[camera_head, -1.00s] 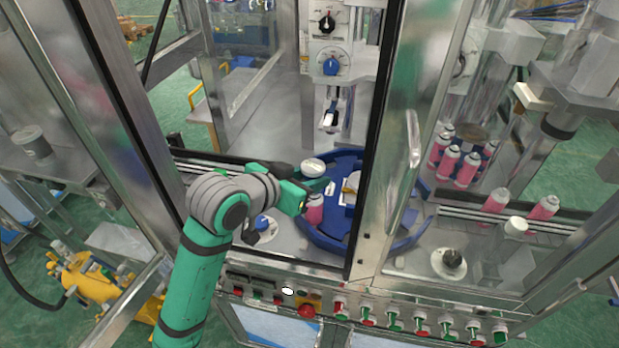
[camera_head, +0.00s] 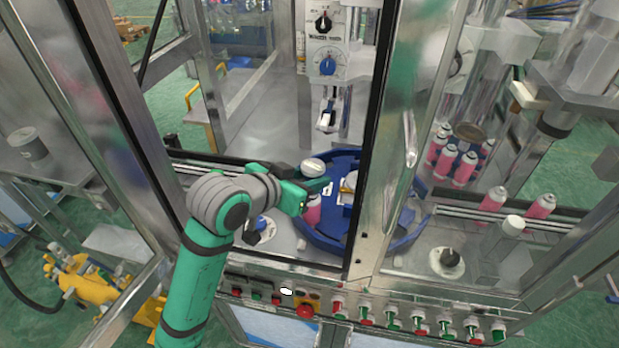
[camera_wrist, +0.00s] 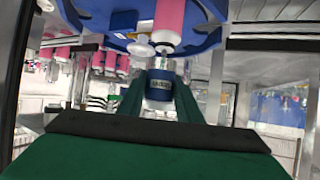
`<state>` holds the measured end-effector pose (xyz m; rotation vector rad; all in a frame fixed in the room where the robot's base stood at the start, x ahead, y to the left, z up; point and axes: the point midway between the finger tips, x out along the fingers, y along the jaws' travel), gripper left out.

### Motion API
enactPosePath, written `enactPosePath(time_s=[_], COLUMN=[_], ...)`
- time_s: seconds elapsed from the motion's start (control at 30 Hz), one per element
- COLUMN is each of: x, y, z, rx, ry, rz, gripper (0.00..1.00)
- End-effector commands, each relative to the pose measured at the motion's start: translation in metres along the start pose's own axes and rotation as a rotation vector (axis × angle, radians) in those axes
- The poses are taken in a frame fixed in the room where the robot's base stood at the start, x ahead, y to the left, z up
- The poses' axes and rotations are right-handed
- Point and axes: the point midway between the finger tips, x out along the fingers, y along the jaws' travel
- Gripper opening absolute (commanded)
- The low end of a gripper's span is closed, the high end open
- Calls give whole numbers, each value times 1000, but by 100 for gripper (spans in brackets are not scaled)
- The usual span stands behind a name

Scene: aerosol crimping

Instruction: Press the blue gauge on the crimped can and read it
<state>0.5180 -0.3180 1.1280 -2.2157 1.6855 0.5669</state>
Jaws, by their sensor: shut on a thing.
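The blue gauge (camera_wrist: 159,88) sits between the two green fingers of my gripper (camera_wrist: 160,94) in the wrist view, with a small dark display facing the camera. My gripper is shut on it. The pink can (camera_wrist: 169,22) is in line with the gauge, its pale top end towards it; I cannot tell for sure whether they touch. The display's figures are too small to read. In the head view, my gripper (camera_head: 312,187) is just above the pink can (camera_head: 312,210), at the near left edge of the blue turntable (camera_head: 325,238). The gauge is mostly hidden there.
A white round-topped part (camera_head: 312,165) stands just behind my gripper. A metal door frame post (camera_head: 366,140) is close on the right. Several pink cans (camera_head: 464,168) stand behind glass further right. A panel of buttons (camera_head: 305,310) runs along the front.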

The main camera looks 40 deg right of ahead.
Motion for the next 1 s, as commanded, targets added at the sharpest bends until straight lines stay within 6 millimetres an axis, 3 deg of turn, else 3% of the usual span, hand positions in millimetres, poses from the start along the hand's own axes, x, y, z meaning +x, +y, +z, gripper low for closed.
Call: enactPosePath(time_s=[1.0], x=[6], y=[0], z=[11], rx=[-1], ry=[1], rz=[0], gripper=[1])
